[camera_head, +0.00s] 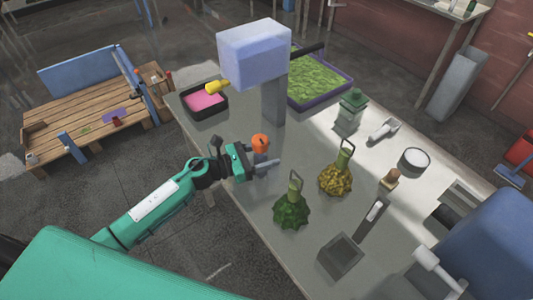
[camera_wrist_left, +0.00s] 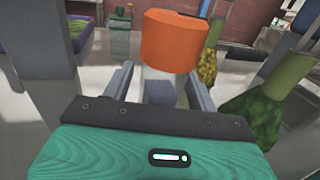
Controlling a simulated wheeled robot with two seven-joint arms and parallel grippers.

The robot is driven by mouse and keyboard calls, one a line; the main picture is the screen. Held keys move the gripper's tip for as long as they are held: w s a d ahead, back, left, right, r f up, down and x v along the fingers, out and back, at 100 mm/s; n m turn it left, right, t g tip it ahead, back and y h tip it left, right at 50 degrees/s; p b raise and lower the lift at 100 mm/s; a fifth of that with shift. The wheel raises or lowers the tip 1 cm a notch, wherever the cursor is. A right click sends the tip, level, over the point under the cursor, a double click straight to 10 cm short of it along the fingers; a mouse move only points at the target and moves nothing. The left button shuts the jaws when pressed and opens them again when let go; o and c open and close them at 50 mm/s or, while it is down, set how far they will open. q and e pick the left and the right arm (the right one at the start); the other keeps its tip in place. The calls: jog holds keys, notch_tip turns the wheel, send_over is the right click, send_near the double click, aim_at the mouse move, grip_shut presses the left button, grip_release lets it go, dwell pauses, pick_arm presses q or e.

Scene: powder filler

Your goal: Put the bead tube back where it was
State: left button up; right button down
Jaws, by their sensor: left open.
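A tube with an orange cap, which looks like the bead tube (camera_head: 260,143), stands upright on the grey table beside the grey post. My left gripper (camera_head: 262,162) is open at it, with its fingers low beside the tube. In the left wrist view the orange cap of the bead tube (camera_wrist_left: 174,40) rises above the open left gripper (camera_wrist_left: 160,90). The tube's grey lower body shows between the two fingers, and its base is hidden. I cannot tell whether either finger touches it. My right gripper is not in view.
A blue-headed post (camera_head: 254,55) stands behind the tube. A green flask (camera_head: 291,210) and a yellow flask (camera_head: 336,180) stand to the right. A pink-filled black tray (camera_head: 204,100) and a green-filled tray (camera_head: 318,78) lie at the back.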

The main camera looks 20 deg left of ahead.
pick_arm(q)
jog(key=b+v, duration=0.1)
jog(key=v, duration=0.2)
jog(key=b+v, duration=0.1)
jog(key=v, duration=0.2)
jog(key=b+v, duration=0.1)
jog(key=v, duration=0.3)
jog(key=shift+f+b, duration=0.25)
jog(key=shift+b, duration=0.1)
jog(key=shift+v, duration=0.85)
jog(key=shift+r, duration=0.2)
